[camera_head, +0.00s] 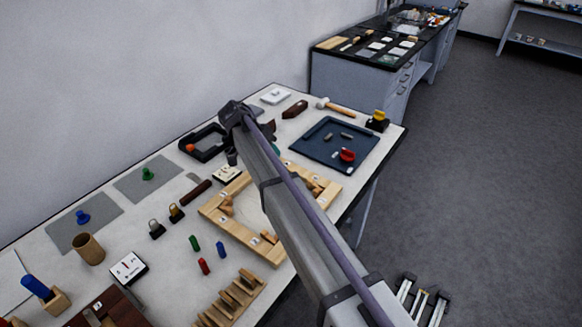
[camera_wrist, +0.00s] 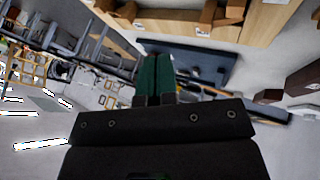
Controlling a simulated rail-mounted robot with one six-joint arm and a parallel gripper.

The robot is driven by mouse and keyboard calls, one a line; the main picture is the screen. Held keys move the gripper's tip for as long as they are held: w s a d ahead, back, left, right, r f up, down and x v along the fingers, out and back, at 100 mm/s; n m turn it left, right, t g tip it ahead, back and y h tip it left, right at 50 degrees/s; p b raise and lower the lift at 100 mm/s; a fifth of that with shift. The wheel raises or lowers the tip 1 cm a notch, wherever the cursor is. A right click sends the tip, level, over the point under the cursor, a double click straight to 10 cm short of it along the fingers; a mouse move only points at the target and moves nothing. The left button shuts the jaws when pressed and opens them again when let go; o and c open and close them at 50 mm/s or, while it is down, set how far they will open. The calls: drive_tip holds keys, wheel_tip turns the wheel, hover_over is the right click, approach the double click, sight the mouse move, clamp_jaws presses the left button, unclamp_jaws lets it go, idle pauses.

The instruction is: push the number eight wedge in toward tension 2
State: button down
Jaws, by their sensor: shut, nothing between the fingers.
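A square pale wooden frame (camera_head: 274,259) lies on the table, with small wooden wedges (camera_head: 268,237) at its inner sides and little number tags on its bars. I cannot read which wedge is number eight. My arm crosses the frame's middle and right part in the head view and hides some wedges. In the wrist view the frame's bar (camera_wrist: 266,22) and brown wedge blocks (camera_wrist: 229,11) show at the top edge. My gripper (camera_wrist: 155,58) has its two dark green fingers together, empty, and apart from the frame.
A dark blue tray (camera_head: 322,150) with a red-topped piece lies behind the frame. A white gauge-like card (camera_head: 128,268), small coloured pegs (camera_head: 204,266) and a stepped wooden rack (camera_head: 228,302) stand in front and left. A mallet (camera_head: 337,107) lies at the back.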

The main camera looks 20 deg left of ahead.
sight(302, 176)
drive_tip(key=b+x, duration=0.8)
drive_tip(key=x, duration=0.2)
drive_tip(key=shift+f, duration=0.35)
drive_tip(key=d, duration=0.2)
drive_tip(key=s+d+r, duration=0.1)
drive_tip(key=d, duration=0.1)
drive_tip(key=shift+p, duration=0.35)
drive_tip(key=shift+a, duration=0.15)
